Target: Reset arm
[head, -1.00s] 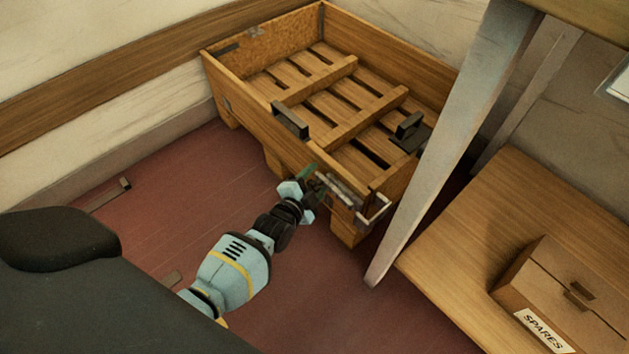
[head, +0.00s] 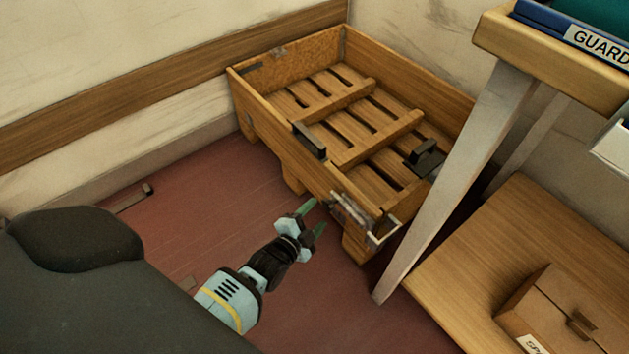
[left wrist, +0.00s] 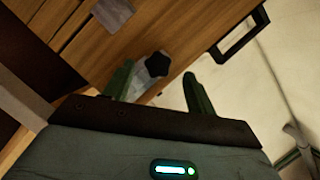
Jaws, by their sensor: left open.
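My left gripper (head: 313,217) is in the middle of the head view, its green fingers apart and empty. It is just in front of the near corner of a wooden crate (head: 278,133), with a visible gap to the crate's metal latch and handle (head: 362,217). In the left wrist view the two green fingers (left wrist: 158,88) are spread, with a wooden surface, a dark knob (left wrist: 157,64) and a dark rectangular handle (left wrist: 240,37) beyond them. My right gripper is not in view.
The crate stands on the red floor (head: 190,215) against the wall, slatted and empty but for dark brackets (head: 425,158). A table leg (head: 450,190) stands close on its right. A low wooden shelf (head: 510,235) holds a box (head: 565,310). Floor to the left is mostly clear.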

